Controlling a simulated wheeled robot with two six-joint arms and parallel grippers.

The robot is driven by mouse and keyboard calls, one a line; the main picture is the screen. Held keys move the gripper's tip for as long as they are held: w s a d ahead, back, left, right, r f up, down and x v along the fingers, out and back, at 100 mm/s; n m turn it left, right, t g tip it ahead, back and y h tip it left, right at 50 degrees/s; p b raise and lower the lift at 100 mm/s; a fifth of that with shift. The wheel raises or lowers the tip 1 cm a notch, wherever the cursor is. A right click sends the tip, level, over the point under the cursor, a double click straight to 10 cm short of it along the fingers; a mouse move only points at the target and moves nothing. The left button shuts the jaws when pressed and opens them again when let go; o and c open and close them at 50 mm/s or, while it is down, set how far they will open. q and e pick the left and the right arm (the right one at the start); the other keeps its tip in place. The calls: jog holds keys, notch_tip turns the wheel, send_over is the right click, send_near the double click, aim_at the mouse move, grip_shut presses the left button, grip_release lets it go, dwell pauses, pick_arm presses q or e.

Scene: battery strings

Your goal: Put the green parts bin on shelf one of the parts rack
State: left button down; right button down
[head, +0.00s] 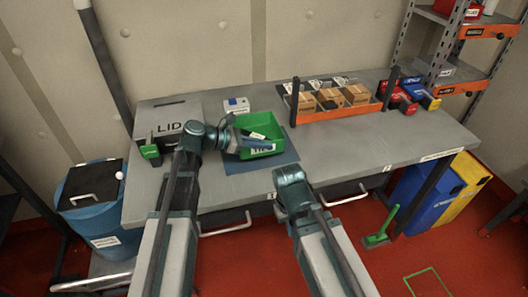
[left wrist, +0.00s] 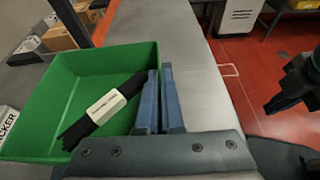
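The green parts bin (head: 268,130) stands on a blue mat on the grey bench, with a black item with a white label inside. It fills the left of the left wrist view (left wrist: 60,85). The parts rack (head: 450,70), with orange shelf fronts, stands at the right.
An orange-fronted tray (head: 338,113) of cardboard boxes stands right of the bin between dark posts. Red and blue small bins (head: 405,95) sit near the rack. A grey box marked LID (head: 165,118) stands left. Bare bench lies at the front right.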

aim_at(263, 155)
pick_arm(q)
jog(key=shift+f+b, duration=1.6)
jog(key=shift+f, duration=0.15)
jog(key=shift+f, duration=0.2)
jog(key=c, duration=1.1)
grip_release()
jog(key=shift+o, duration=0.2)
jog(key=shift+r, duration=0.15)
